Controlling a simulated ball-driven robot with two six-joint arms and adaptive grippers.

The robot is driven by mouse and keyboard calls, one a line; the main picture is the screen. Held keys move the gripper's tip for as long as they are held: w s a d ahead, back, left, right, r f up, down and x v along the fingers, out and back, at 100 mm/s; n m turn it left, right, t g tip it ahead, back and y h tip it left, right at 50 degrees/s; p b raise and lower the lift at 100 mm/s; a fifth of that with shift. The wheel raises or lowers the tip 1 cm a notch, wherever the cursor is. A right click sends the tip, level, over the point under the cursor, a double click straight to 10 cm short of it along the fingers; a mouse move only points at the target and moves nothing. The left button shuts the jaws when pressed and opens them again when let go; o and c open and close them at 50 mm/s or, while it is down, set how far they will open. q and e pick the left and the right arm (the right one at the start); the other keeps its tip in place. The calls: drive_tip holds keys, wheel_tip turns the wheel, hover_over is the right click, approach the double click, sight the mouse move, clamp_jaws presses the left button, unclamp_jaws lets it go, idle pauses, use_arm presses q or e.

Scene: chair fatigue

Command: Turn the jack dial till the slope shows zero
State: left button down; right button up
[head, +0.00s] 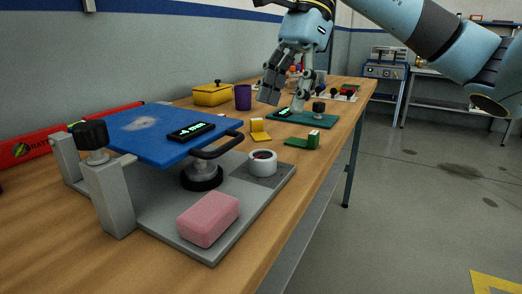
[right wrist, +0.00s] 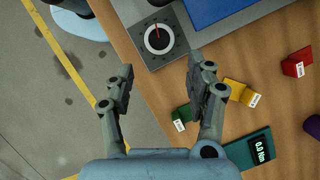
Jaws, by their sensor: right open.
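The jack dial (head: 262,163), a white ring with a dark centre, stands on the grey base plate (head: 160,212) near its right edge. In the right wrist view the dial (right wrist: 158,39) shows a red mark on its dark face. A tilted blue plate (head: 135,134) carries a black slope display (head: 191,131) with lit digits too small to read surely. A round black-footed jack (head: 202,176) stands under the plate. My right gripper (head: 283,101) is open and empty, pointing down beyond the dial; in the wrist view the dial lies ahead of its fingers. My left gripper is not in view.
A pink block (head: 208,219) lies at the base's front corner. Yellow (head: 260,130) and green (head: 303,142) tagged pieces and a teal device (head: 318,121) lie farther along the bench. A purple cup (head: 243,97) and yellow box (head: 212,94) stand behind. The floor at right is open.

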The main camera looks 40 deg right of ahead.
sight(264, 154)
drive_tip(key=x, duration=0.9)
drive_tip(key=shift+a+f, duration=0.15)
drive_tip(key=shift+f, duration=0.15)
drive_tip(key=c, duration=0.9)
drive_tip(key=shift+b, duration=0.3)
